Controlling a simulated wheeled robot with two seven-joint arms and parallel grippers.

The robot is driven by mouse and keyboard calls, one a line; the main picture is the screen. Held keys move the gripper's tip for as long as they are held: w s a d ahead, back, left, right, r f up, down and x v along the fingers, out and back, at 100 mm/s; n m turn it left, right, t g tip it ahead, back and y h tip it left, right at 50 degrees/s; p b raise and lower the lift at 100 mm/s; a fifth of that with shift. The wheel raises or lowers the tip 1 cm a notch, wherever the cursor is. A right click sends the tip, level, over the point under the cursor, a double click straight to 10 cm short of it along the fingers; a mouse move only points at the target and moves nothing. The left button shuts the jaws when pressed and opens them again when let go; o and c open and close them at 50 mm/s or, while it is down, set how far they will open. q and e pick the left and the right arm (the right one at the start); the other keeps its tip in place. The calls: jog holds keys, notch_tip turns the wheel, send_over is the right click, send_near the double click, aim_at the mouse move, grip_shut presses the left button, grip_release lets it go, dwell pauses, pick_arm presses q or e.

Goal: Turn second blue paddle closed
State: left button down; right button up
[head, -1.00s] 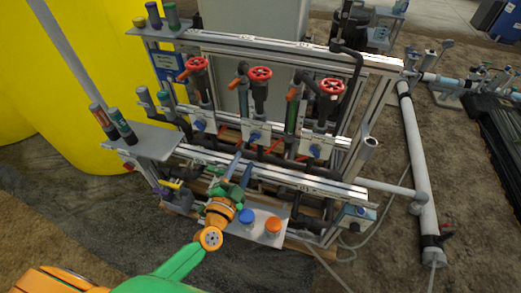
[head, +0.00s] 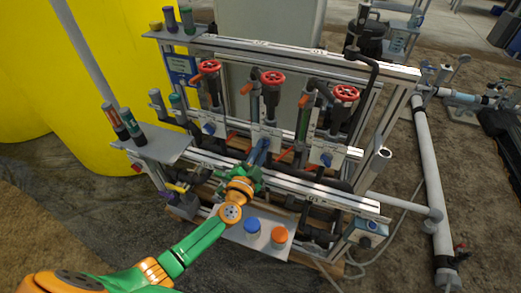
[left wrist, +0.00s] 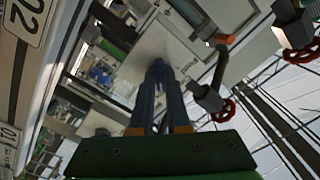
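Three blue paddles sit on white plates along the skid. The first blue paddle (head: 208,128) is at left and the third blue paddle (head: 326,159) at right. The second, in the middle, is mostly hidden by my gripper in the head view. In the left wrist view the second blue paddle (left wrist: 159,67) shows at the fingertips. My left gripper (head: 262,144) reaches it from the front, and its fingers (left wrist: 159,85) lie close together on either side of the paddle. They look shut on it, though the contact is partly hidden. My right gripper is out of view.
Red handwheels (head: 272,78) stand above the paddles, with orange handles beside the pipes. A white rail (head: 300,180) crosses below. A grey shelf (head: 165,150) with bottles is at left. A low tray (head: 235,233) holds blue-topped and orange-topped jars.

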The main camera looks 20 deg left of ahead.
pick_arm(q)
jog(key=shift+n, duration=0.3)
jog(key=n+p, duration=0.1)
jog(key=n, duration=0.2)
jog(key=shift+n, duration=2.5)
jog(key=c, duration=0.9)
grip_release()
jog(key=shift+s, duration=0.1)
